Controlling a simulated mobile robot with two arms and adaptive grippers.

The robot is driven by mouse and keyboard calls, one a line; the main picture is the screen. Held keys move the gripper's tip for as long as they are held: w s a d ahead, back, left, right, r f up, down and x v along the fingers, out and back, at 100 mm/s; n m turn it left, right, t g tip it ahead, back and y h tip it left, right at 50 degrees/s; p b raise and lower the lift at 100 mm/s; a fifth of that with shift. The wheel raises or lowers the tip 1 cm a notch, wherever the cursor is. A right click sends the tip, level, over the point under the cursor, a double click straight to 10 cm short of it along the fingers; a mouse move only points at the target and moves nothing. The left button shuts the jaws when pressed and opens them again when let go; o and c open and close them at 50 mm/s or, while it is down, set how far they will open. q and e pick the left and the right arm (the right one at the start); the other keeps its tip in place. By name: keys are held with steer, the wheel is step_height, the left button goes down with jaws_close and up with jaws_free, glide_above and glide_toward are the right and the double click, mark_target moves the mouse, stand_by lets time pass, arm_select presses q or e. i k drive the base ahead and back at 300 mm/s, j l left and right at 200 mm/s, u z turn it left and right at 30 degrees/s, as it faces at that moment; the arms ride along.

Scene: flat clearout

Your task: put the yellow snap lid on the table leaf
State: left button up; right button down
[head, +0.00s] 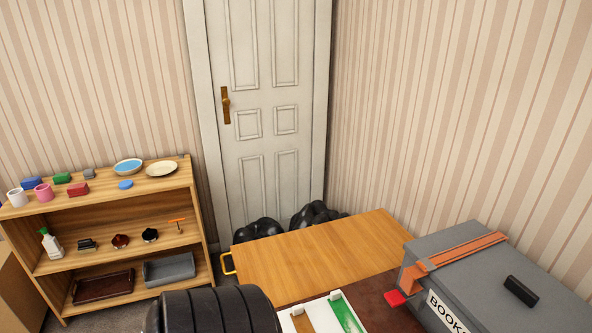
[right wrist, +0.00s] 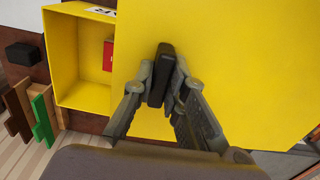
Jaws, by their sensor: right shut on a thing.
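The yellow snap lid (right wrist: 240,60) fills the middle and right of the right wrist view. My right gripper (right wrist: 163,78) is shut on its black handle (right wrist: 160,72). A yellow box (right wrist: 78,80) shows beside the lid at the left, its inside partly uncovered with a red thing (right wrist: 107,55) in it. I cannot tell whether the lid touches the box. The table leaf (head: 315,250) is the light wooden top in the middle of the head view, with nothing on it. Neither gripper nor the lid shows in the head view.
A grey lidded box (head: 480,275) with an orange strap stands right of the leaf. A white tray (head: 315,304) with wooden and green pieces lies in front of it, near a red block (head: 395,298). Black bags (head: 315,213) lie behind. A shelf (head: 115,205) stands at the left.

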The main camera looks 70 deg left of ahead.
mark_target(302, 261)
steer(key=u, duration=1.6)
steer(key=i+j+u, duration=0.35)
steer(key=j, duration=0.35)
steer(key=i+j+u, duration=0.35)
steer(key=i+j, duration=0.2)
steer(key=i, duration=0.1)
